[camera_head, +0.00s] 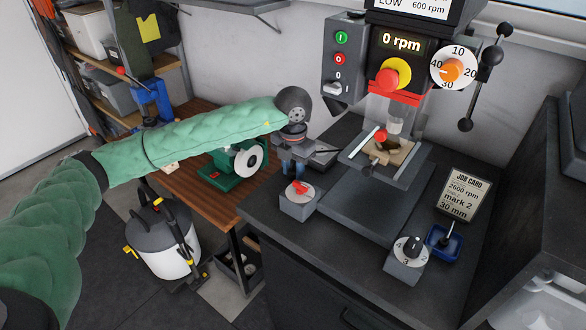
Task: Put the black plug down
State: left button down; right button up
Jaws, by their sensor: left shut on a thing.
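My left arm in its green sleeve reaches across from the left. My left gripper (293,168) points down at the left side of the dark bench, just behind a grey switch box (297,205) with a red knob (299,187). Its jaws are shut on a small dark thing, taken to be the black plug, which is mostly hidden between the fingers. I cannot tell whether it touches the bench or the box. My right gripper is not in view.
A drill press (395,75) reading 0 rpm stands behind, with a workpiece clamped on its table. A knob box (405,260), a blue tray (443,243) and a job card (464,195) stand at the right. A green grinder (235,165) sits on the wooden bench. The dark bench's front is clear.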

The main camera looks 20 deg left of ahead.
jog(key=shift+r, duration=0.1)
pick_arm(q)
jog(key=c, duration=1.1)
grip_release()
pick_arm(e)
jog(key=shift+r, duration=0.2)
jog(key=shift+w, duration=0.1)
